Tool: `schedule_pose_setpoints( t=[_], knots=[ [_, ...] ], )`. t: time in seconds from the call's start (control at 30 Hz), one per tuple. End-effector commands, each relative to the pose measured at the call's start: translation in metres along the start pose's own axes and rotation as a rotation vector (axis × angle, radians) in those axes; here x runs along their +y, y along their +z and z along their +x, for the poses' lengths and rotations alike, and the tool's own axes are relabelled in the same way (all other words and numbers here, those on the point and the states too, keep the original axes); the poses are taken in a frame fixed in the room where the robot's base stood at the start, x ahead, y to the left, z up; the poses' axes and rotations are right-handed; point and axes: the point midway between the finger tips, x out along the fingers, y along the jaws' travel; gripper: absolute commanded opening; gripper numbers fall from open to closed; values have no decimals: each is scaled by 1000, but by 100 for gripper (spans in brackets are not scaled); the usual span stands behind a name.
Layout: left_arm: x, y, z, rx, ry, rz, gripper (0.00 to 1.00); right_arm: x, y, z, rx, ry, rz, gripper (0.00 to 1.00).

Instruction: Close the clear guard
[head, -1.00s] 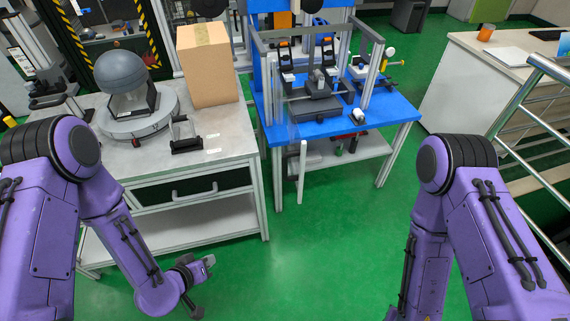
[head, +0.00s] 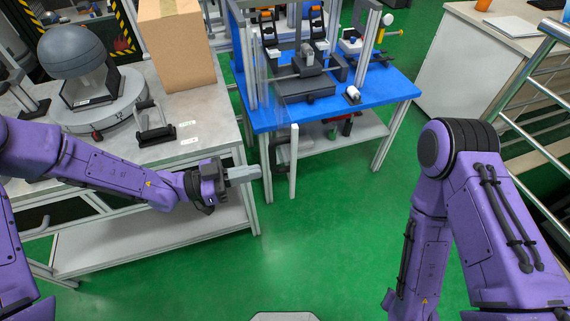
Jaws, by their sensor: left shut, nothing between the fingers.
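The drop tower is a metal frame (head: 364,45) on a blue-topped table (head: 395,88). The clear guard is hard to see. It seems to stand open at the tower's front left, swung toward me, with a pale upright bar (head: 293,165) that appears to be its edge or handle, hanging below the tabletop's front edge. My left gripper (head: 246,174) is shut and empty. In the picture it is just left of the pale bar, apart from it. My right arm shows at the right, but its gripper is out of view.
A metal railing (head: 527,70) stands at right. The green floor (head: 320,240) ahead is clear.

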Motion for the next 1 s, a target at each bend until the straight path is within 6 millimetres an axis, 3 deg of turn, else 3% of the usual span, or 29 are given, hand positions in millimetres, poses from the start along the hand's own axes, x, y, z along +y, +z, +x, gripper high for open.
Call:
schedule_pose_setpoints(
  t=[0.2,0.33,0.7,0.73,0.87,1.0],
  knots=[
    [1,-1,44,-1,4,-1,0,1,-3,-8,0,0,0,43],
    [1,0,60,-1,3,-1,0,1,-4,-10,0,0,0,43],
    [1,0,68,-1,3,-1,0,1,-4,-10,0,0,0,43],
    [8,1,90,0,10,-4,0,0,-3,-11,-3,-3,-1,43],
    [2,0,73,1,-8,-2,0,1,-4,-10,0,1,0,43],
    [0,1,76,1,-53,-2,0,0,-3,-6,0,0,0,43]
  ],
)
